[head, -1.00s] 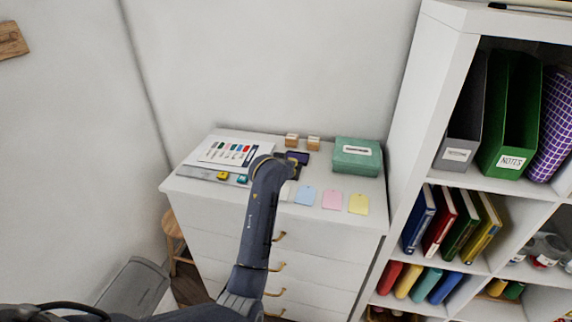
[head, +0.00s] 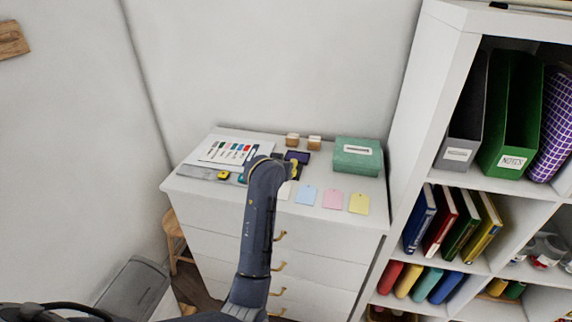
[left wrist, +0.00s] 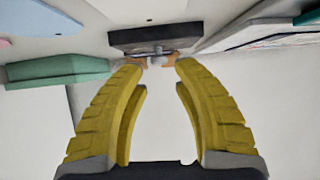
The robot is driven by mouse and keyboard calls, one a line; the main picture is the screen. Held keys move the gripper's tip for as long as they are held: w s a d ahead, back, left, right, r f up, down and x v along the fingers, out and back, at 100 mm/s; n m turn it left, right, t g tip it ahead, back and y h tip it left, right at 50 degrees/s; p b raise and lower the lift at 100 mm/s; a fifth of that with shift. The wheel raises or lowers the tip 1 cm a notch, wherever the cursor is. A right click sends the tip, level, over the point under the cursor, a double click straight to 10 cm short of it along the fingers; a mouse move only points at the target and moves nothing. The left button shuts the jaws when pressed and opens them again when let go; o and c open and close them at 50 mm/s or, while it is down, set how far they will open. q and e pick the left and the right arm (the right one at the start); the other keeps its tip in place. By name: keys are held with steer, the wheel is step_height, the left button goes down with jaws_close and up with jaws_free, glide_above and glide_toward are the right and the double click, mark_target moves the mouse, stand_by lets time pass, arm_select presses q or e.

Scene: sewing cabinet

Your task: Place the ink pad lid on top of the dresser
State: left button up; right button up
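The open ink pad (head: 297,157) with a purple face lies on top of the white dresser (head: 330,235), toward the back. A dark piece beside it, which looks like the ink pad lid (head: 277,155), is mostly hidden behind my left arm. My left gripper (head: 294,171) is low over the dresser top, largely hidden by its own arm. In the left wrist view, the yellow fingers of my left gripper (left wrist: 158,64) are apart. A dark flat block (left wrist: 155,38) shows beyond the fingertips; I cannot tell whether it is pad or lid. My right gripper is not in view.
A green box (head: 357,156) stands at the back right of the dresser, and two wooden stamps (head: 303,141) at the back. Pastel tags (head: 333,199) lie at the front; a colour sheet (head: 229,150) and a ruler (head: 200,173) lie left. A white shelf (head: 403,120) stands right.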

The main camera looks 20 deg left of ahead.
arm_select(q)
steer(key=shift+v, duration=1.8)
